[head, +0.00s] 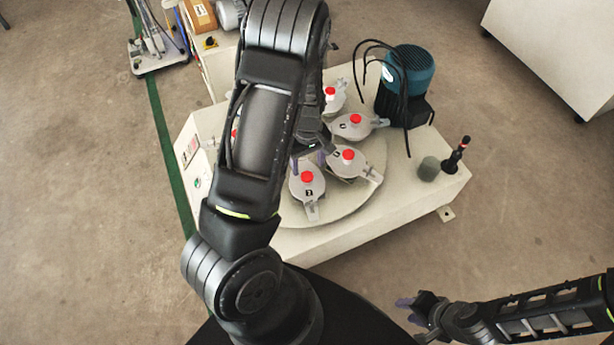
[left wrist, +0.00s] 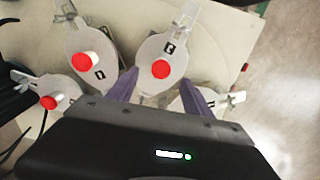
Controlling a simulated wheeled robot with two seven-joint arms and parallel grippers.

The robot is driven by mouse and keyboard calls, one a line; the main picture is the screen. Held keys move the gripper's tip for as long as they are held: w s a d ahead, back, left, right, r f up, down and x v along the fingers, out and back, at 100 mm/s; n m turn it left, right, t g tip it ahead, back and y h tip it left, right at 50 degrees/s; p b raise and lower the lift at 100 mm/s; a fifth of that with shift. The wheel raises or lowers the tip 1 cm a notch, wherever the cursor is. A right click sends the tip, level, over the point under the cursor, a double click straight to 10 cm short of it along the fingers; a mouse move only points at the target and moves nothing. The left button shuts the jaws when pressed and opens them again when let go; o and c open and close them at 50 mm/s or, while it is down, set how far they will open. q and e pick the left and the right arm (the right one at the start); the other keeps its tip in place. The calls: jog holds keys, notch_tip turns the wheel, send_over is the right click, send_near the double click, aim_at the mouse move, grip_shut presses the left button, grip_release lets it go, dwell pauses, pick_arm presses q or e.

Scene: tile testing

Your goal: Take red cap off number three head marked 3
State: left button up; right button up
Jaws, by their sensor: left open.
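Several grey heads with red caps sit in a ring on a round plate (head: 372,190). The nearest head (head: 310,194) has a red cap (head: 307,177) and a small black number label that is too small to read surely. My left gripper (head: 308,160) is open just behind that cap in the head view, with purple fingers apart. In the left wrist view the left gripper (left wrist: 160,92) has one red cap (left wrist: 161,69) lined up between its fingers, just past the tips, with nothing held. Another capped head (left wrist: 91,42) is to its left. My right gripper (head: 415,303) is at the lower right, away from the machine.
More red caps are at the right (head: 348,155) and farther back (head: 356,118). A teal motor (head: 408,70) with black cables stands at the back right. A grey cup (head: 429,168) and a black post (head: 456,155) stand on the machine's right corner. My left arm hides the plate's left side.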

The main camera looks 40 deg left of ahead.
aim_at(307, 176)
pick_arm(q)
jog(key=shift+a+f+b, duration=0.1)
jog(key=shift+f+b, duration=0.55)
jog(key=shift+f, duration=2)
grip_shut()
